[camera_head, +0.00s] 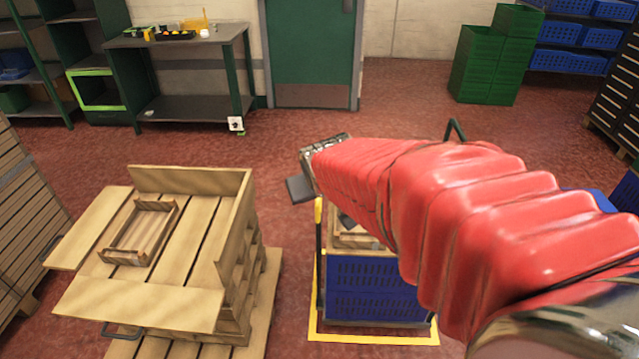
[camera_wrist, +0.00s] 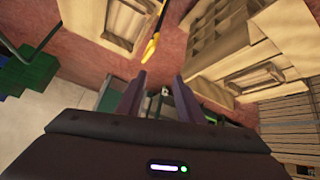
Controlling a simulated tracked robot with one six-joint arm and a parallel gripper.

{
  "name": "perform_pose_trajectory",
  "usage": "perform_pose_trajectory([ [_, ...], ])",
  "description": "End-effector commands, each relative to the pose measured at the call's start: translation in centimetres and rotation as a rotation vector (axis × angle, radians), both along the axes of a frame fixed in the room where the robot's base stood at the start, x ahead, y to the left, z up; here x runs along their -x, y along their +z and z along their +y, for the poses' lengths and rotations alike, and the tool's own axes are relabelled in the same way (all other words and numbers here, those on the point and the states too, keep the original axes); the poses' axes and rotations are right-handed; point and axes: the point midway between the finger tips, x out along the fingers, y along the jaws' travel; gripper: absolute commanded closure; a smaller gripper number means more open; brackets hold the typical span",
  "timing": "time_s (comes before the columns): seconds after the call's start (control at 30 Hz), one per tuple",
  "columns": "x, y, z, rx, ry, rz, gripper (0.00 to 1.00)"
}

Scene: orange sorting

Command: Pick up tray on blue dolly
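A small wooden tray (camera_head: 352,238) sits on a stack of blue crates (camera_head: 368,288), partly hidden behind my red-sleeved arm. The stack stands inside a yellow floor outline; the dolly beneath is hard to make out. In the wrist view a wooden tray (camera_wrist: 110,22) shows at the top, cut off by the edge. A second small wooden tray (camera_head: 112,256) lies on wooden crates (camera_head: 205,262) at the left; it also shows in the wrist view (camera_wrist: 250,80). My gripper (camera_wrist: 157,95) is open and empty, its fingers apart. It is above and beside the blue stack, not touching a tray.
A yellow-and-black handle (camera_head: 318,222) rises at the blue stack's left side. A workbench (camera_head: 180,42) stands against the back wall beside a green door (camera_head: 310,50). Green crates (camera_head: 490,60) are stacked at the back right. Red floor is clear between the two stacks.

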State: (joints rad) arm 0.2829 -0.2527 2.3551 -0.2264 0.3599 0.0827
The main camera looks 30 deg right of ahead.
Motion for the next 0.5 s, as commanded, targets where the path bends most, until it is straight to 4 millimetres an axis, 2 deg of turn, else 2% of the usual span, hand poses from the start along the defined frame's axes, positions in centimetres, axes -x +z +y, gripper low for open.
perform_pose_trajectory([
  [0.03,-0.8,-0.8,-1.4,0.006,-0.014,-0.004,0.66],
  [0.2,-3.4,-2.9,-5.6,0.034,-0.040,-0.038,0.66],
  [0.5,-6.5,-7.6,-13.0,0.064,-0.072,-0.099,0.66],
])
